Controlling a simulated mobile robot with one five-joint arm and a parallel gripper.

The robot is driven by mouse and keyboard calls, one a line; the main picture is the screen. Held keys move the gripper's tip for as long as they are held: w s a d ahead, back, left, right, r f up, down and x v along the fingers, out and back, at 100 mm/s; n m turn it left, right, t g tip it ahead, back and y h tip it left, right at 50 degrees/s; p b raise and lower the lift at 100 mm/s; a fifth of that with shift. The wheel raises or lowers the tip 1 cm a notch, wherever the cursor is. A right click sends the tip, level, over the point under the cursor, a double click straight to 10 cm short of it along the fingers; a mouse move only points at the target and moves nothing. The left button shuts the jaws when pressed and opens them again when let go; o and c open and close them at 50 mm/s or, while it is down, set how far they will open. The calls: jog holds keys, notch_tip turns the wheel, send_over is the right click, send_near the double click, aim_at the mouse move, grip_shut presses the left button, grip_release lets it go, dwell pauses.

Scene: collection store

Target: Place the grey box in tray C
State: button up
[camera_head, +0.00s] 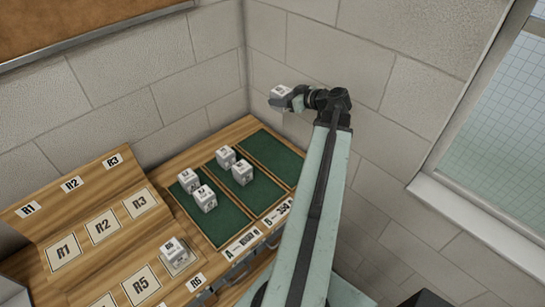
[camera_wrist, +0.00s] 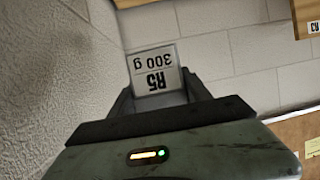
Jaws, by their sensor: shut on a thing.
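My gripper (camera_head: 288,100) is shut on a light grey box (camera_head: 281,91), held up in the air in front of the back wall. In the wrist view the box (camera_wrist: 155,70) sits between the jaws (camera_wrist: 158,98), with the label "R5 300 g" upside down. The rightmost green tray (camera_head: 272,152), taken as tray C, shows no box; its front label is hidden behind my arm. The held box is above and beyond this tray, clear of it.
Tray A (camera_head: 219,228) holds two white boxes (camera_head: 205,198). The middle tray (camera_head: 259,197) holds two more (camera_head: 242,172). Another box (camera_head: 175,251) stands near the R6 label. The R5 spot (camera_head: 141,285) is bare. Walls stand close behind; a window (camera_head: 500,120) is at right.

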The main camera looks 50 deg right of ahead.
jog(key=w+f+m+h+b, duration=0.1)
jog(key=w+f+b, duration=1.1)
jog(key=f+b, duration=0.35)
notch_tip(320, 180, down, 11)
jog(key=b, duration=0.9)
jog(key=shift+w+b, duration=0.15)
jog(key=shift+b, duration=0.25)
jog(key=shift+r, duration=0.2)
jog(key=shift+f, duration=0.15)
jog(key=o, duration=1.5)
